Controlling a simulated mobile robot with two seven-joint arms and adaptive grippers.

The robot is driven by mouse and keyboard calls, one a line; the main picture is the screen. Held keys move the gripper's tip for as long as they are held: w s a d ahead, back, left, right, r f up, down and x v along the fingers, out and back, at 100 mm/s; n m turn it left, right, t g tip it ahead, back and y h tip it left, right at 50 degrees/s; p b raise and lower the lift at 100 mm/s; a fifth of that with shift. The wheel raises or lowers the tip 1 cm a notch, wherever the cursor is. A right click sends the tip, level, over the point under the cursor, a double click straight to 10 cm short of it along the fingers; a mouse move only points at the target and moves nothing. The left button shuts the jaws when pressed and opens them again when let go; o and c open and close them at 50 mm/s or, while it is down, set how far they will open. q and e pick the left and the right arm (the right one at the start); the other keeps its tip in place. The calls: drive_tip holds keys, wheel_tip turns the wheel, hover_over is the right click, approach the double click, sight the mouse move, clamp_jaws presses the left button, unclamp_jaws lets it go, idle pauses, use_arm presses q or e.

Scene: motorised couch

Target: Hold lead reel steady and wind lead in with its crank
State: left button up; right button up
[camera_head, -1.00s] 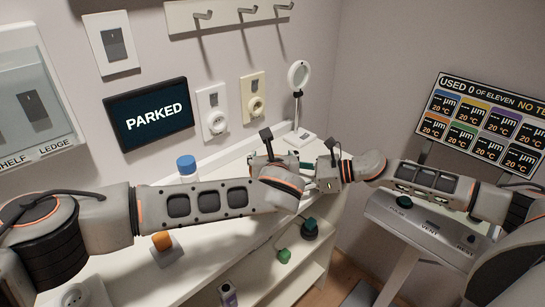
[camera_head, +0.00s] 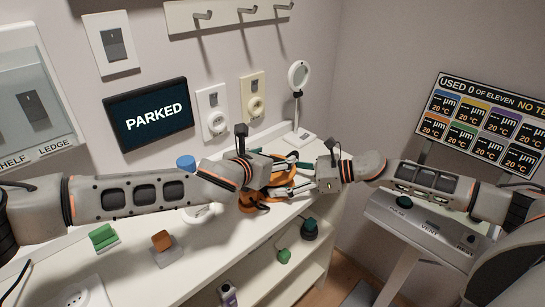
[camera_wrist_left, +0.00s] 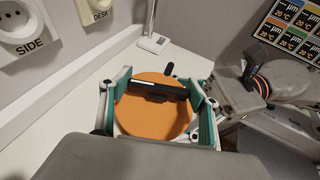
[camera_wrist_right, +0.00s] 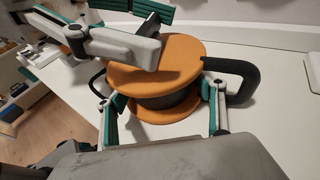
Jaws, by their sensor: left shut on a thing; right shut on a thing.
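The lead reel is an orange disc spool (camera_head: 256,207) with a dark drum, lying flat on the white counter; it also shows in the right wrist view (camera_wrist_right: 180,55). My right gripper (camera_wrist_right: 165,105) is shut on the reel, its fingers on either side of the drum between the flanges. A black crank bar (camera_wrist_left: 158,89) lies across the reel's orange top (camera_wrist_left: 150,118) in the left wrist view. My left gripper (camera_wrist_left: 158,84) is over the top, shut on the crank, with its fingers at the bar's ends. In the head view my grippers partly hide the reel.
A lamp (camera_head: 297,100) stands behind the reel. Wall sockets (camera_head: 212,112) and a screen reading PARKED (camera_head: 149,117) are behind. Green (camera_head: 103,237) and orange (camera_head: 161,240) blocks stand left on the counter. A blue-capped bottle (camera_head: 186,161) is partly hidden by my left arm.

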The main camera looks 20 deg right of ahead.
use_arm(q)
drive_tip(key=shift+f, duration=0.1)
idle(0.3)
drive_tip(key=o, duration=1.1)
drive_tip(key=shift+s+a, duration=0.1)
drive_tip(key=shift+a, duration=0.05)
drive_tip(key=v, duration=1.1)
drive_tip(key=shift+s+a, duration=0.2)
drive_tip(key=shift+a, duration=0.1)
